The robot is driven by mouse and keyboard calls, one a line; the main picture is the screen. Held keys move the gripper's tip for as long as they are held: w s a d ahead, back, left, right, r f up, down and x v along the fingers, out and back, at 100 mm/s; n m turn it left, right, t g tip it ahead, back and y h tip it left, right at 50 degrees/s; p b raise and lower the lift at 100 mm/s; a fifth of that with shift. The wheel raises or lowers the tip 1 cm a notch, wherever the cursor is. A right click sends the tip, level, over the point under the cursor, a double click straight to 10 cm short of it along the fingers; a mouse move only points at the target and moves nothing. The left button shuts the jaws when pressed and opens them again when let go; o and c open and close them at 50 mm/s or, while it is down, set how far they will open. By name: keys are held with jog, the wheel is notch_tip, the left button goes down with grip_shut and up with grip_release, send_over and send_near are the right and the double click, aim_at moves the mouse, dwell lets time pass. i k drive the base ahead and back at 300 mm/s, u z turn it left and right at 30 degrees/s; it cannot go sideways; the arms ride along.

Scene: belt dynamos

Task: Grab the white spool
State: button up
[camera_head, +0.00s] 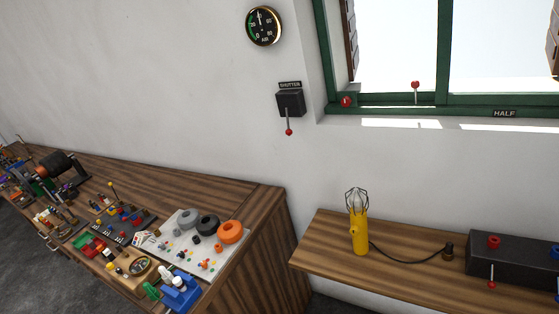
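I cannot make out a white spool in this view. On the long wooden bench (262,206) at the lower left, a pale board (222,262) carries round pieces that may be spools: a grey one (187,219), a black one (207,225) and an orange one (230,232). Several small coloured parts lie around them, too small to tell apart. My gripper does not show in the picture.
A shelf (318,254) on the right holds a yellow caged lamp (360,232) with a cord and a dark box (510,262) with red knobs. A shutter lever box (290,103) and a gauge (264,26) are on the wall. A gap separates bench and shelf.

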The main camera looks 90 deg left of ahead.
aim_at(177, 282)
jog(key=k, duration=2.75)
jog(key=u, duration=1.7)
jog(key=i, duration=1.05)
jog(key=z, duration=0.05)
